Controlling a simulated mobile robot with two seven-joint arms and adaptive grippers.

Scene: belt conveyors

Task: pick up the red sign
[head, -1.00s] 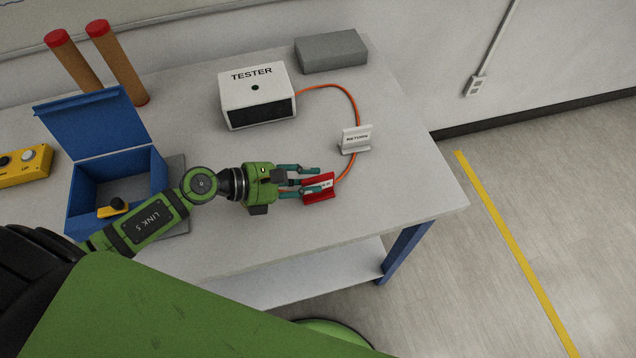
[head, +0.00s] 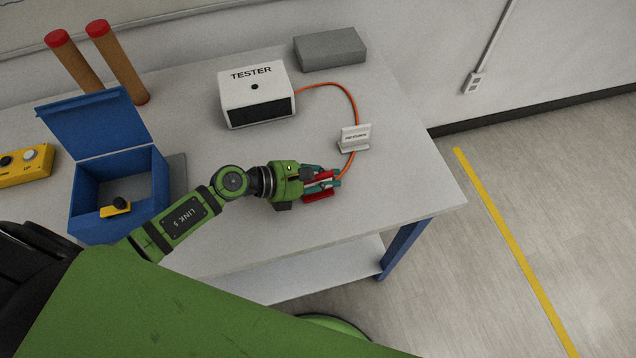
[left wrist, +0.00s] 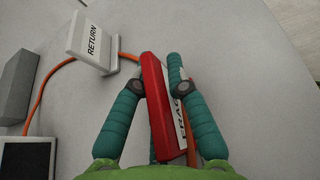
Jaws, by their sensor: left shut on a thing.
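The red sign (head: 318,194) is at the right part of the table, between the teal fingers of my left gripper (head: 326,179). My left gripper is shut on it. In the left wrist view the red sign (left wrist: 152,100) stands between the two fingers (left wrist: 160,82), with a white label whose lettering is partly hidden by the right finger. I cannot tell whether the sign still touches the table. My right gripper is not in view.
A white RETURN sign (head: 355,138) stands just behind. An orange cable (head: 349,100) runs from the TESTER box (head: 257,100) past it to the red sign. A grey block (head: 330,50) and an open blue box (head: 90,190) are also on the table (head: 410,170).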

